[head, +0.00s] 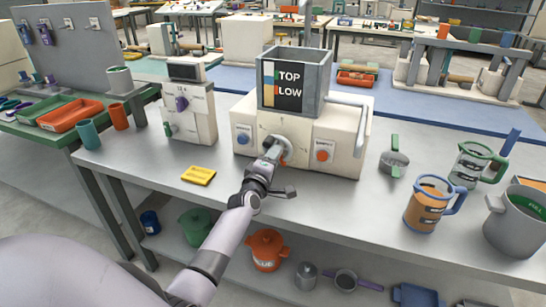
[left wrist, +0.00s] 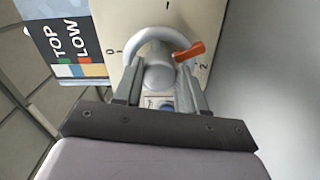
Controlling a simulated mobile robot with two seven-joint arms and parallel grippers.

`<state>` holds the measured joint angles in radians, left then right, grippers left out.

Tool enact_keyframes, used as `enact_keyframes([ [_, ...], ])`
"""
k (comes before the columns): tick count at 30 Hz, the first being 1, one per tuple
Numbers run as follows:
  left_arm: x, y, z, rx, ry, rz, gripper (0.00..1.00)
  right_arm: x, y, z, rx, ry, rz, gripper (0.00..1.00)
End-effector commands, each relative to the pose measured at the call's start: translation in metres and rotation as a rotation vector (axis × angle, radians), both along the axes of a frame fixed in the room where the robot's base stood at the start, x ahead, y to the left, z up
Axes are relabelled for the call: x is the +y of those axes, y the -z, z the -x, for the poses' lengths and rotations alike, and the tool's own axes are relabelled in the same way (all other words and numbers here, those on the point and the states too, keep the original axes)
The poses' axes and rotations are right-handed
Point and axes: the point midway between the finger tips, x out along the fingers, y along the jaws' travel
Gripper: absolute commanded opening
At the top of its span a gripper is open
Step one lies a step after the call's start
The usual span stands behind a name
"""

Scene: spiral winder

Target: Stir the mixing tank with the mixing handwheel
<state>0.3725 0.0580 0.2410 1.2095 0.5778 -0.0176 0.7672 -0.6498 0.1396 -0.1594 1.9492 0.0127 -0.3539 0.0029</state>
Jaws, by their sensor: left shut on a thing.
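The mixing tank (head: 318,88) is a grey box with a "TOP / LOW" label, on top of a cream machine body (head: 343,130). The mixing handwheel (head: 284,147) is on the front of that body. In the left wrist view it is a pale ring with a round hub (left wrist: 158,76), and an orange pointer (left wrist: 189,51) lies between the marks 1 and 2. My left gripper (head: 272,156) reaches the handwheel from the front. Its fingers (left wrist: 159,88) stand on both sides of the hub and are shut on the handwheel. My right gripper is not in view.
A blue button (head: 243,137) and an orange button (head: 322,155) flank the handwheel.

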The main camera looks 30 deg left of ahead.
Motion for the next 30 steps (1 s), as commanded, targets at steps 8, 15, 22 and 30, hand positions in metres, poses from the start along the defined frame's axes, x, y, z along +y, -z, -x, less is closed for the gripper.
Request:
enact_keyframes([
  [8,0.001,-0.002,0.0,0.06,-0.001,-0.257,0.1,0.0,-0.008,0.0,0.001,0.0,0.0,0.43],
  [15,0.001,-0.001,0.0,0.109,0.0,-0.466,0.1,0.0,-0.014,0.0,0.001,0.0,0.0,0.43],
  [22,0.002,0.0,0.0,0.148,-0.001,-0.625,0.1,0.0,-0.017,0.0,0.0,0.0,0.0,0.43],
  [30,0.002,0.001,0.0,0.173,-0.001,-0.733,0.1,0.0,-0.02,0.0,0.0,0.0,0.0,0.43],
])
